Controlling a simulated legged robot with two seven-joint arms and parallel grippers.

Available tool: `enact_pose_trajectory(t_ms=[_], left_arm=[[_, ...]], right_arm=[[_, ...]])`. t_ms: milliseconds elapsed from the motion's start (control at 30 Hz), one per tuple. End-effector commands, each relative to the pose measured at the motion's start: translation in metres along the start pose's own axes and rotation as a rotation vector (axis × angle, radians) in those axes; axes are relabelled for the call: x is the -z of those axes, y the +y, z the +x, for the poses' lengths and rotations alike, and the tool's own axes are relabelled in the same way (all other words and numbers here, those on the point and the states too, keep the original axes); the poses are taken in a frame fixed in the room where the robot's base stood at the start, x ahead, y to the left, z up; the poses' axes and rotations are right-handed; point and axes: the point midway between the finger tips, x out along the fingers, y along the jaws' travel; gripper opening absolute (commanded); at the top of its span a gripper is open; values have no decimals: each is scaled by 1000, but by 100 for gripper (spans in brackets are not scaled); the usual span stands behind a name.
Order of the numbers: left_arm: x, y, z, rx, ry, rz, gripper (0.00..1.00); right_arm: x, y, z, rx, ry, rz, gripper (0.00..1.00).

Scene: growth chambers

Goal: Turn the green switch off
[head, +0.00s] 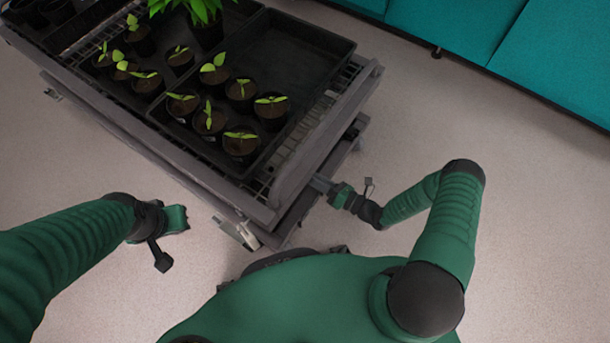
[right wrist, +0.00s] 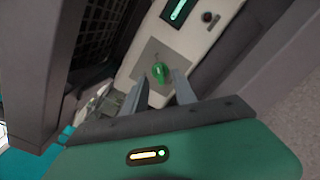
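The green switch (right wrist: 158,74) shows in the right wrist view as a small green knob on a grey plate, set in a pale panel. In that view my right gripper (right wrist: 162,80) has its two grey fingers apart, one on each side of the switch; I cannot tell whether they touch it. In the head view my right gripper (head: 321,184) reaches the cart's near right end, below its top edge, and the switch is hidden there. My left gripper (head: 175,219) hangs over the floor left of the cart, away from it; its fingers are not clear.
The cart (head: 160,150) carries black trays (head: 290,45) with several potted seedlings (head: 240,142). A lit display (right wrist: 180,10) and a dark round knob (right wrist: 209,17) sit on the panel near the switch. Teal cabinets (head: 560,50) stand at the back right. Floor on the right is clear.

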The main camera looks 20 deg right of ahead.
Motion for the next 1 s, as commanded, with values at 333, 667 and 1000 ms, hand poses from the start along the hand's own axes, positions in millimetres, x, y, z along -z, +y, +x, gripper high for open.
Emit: enact_pose_trajectory(t_ms=[333,667,1000], left_arm=[[-3,0,13,0,0,0,0],[-3,0,12,0,0,0,0],[-3,0,12,0,0,0,0]], right_arm=[[0,0,34,-1,0,-1,33],[0,0,33,-1,1,-1,11],[0,0,33,1,1,-2,0]])
